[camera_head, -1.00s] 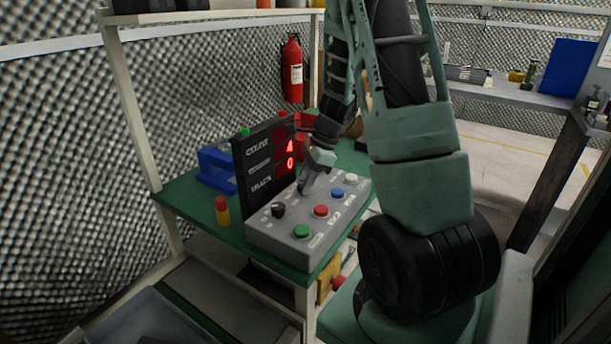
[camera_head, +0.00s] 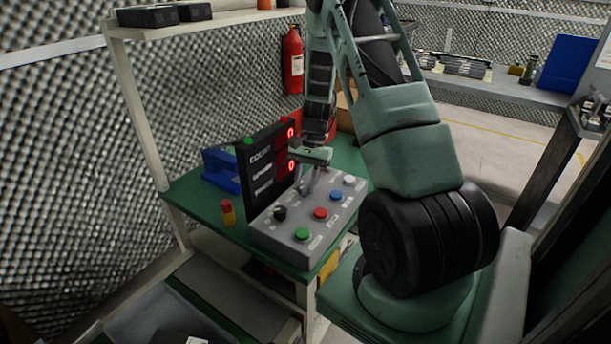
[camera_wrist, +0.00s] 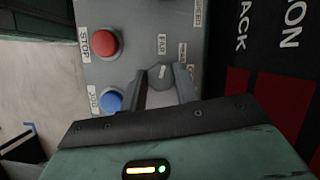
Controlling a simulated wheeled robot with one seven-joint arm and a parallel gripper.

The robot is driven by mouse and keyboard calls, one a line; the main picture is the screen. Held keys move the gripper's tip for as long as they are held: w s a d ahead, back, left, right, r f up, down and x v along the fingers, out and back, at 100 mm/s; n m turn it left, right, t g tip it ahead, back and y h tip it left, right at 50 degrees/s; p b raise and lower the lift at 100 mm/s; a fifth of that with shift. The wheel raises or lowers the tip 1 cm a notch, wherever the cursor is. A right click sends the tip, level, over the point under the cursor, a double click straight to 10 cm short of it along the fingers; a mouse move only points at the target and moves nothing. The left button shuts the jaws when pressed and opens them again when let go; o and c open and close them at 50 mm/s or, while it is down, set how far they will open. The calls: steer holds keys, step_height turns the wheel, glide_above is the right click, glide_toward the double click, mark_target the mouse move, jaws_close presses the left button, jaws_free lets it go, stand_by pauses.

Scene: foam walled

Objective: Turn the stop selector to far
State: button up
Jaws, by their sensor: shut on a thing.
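The stop selector is a grey knob (camera_wrist: 160,78) on the grey control box (camera_head: 262,236). In the wrist view a pale mark on the knob lies on the side toward the word FAR (camera_wrist: 162,44); its exact angle is hard to read. My gripper (camera_wrist: 164,84) points down at the box, its two fingers on either side of the knob and shut on it. In the head view my gripper (camera_head: 307,188) stands over the back of the box, in front of the display, and hides the selector.
A black knob (camera_head: 280,213) and green (camera_head: 302,234), red (camera_head: 320,213), blue (camera_head: 336,196) and white (camera_head: 349,181) buttons surround my gripper on the box. The black display (camera_head: 262,171) stands close behind. A red-yellow cylinder (camera_head: 228,213) stands on the green bench.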

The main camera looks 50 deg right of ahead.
mark_target(304, 185)
steer(key=shift+n+g+p, duration=0.6)
steer(key=shift+n+p, duration=0.2)
steer(key=shift+n, duration=0.6)
steer(key=shift+w, duration=0.1)
steer(key=shift+h, duration=0.3)
steer(key=o, duration=1)
steer(key=shift+c, duration=0.2)
step_height(304, 185, up, 10)
steer(key=shift+p, duration=0.45)
